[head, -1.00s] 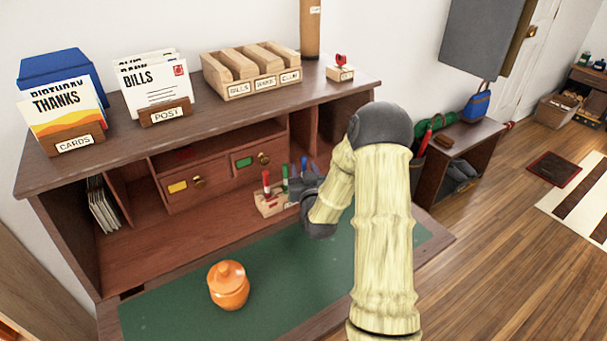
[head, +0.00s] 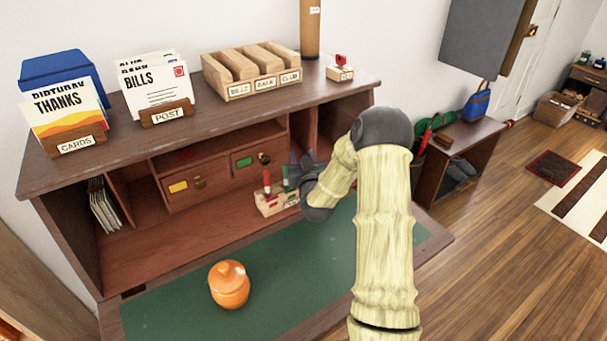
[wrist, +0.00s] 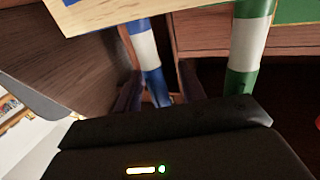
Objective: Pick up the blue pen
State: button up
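The blue pen (wrist: 147,50), blue with a white band, runs from the pale wooden pen holder (wrist: 100,12) in the wrist view. My gripper (wrist: 160,78) is open, with one dark finger on each side of the pen and gaps visible between them. The green pen (wrist: 246,45), with a white band, is to the right, outside the fingers. In the head view my gripper (head: 303,166) is over the right end of the holder (head: 272,203) and mostly hides the blue pen. The red pen (head: 267,183) and green pen (head: 285,178) stand upright there.
The holder stands inside the wooden desk, in front of small drawers (head: 228,167). An upright divider (head: 304,125) is close behind my gripper. An orange lidded jar (head: 229,287) stands on the green mat (head: 170,305). The mat between jar and arm is clear.

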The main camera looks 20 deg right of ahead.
grip_shut()
notch_tip(320, 180, up, 10)
dwell(0.6)
dwell(0.4)
